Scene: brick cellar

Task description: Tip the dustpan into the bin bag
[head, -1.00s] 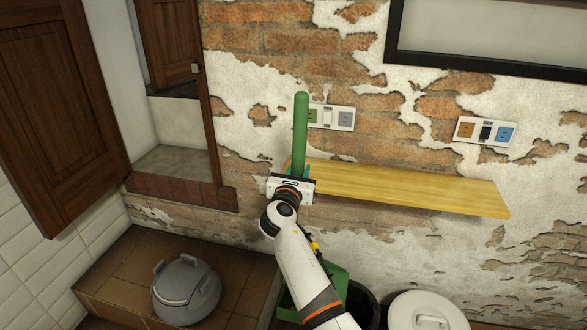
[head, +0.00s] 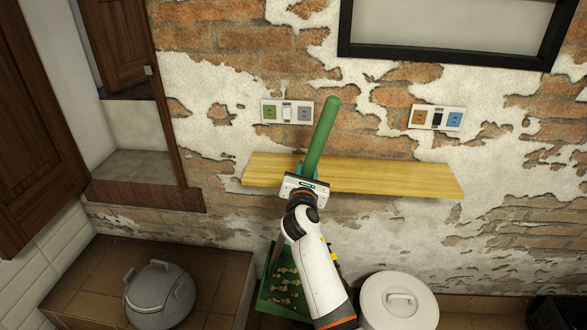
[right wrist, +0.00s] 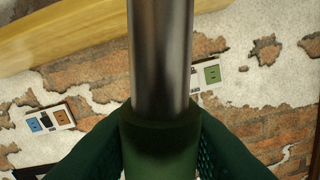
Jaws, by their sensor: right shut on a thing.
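The dustpan has a long green handle (head: 322,137) and a green pan (head: 270,302) low in the head view, left of my right forearm. Several small pale bits lie in the pan. My right gripper (head: 309,172) is shut on the handle, whose top leans to the right. In the right wrist view, the dark fingers (right wrist: 160,142) flank the green grip, and a metal shaft (right wrist: 160,60) extends from it. My forearm hides part of the pan. I cannot make out the bin bag now. My left gripper is out of view.
A wooden shelf (head: 400,180) runs along the brick wall behind my right gripper. A white lidded bin (head: 378,310) stands right of my forearm. A grey lidded pot (head: 160,292) sits on a tiled ledge (head: 75,275) at left.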

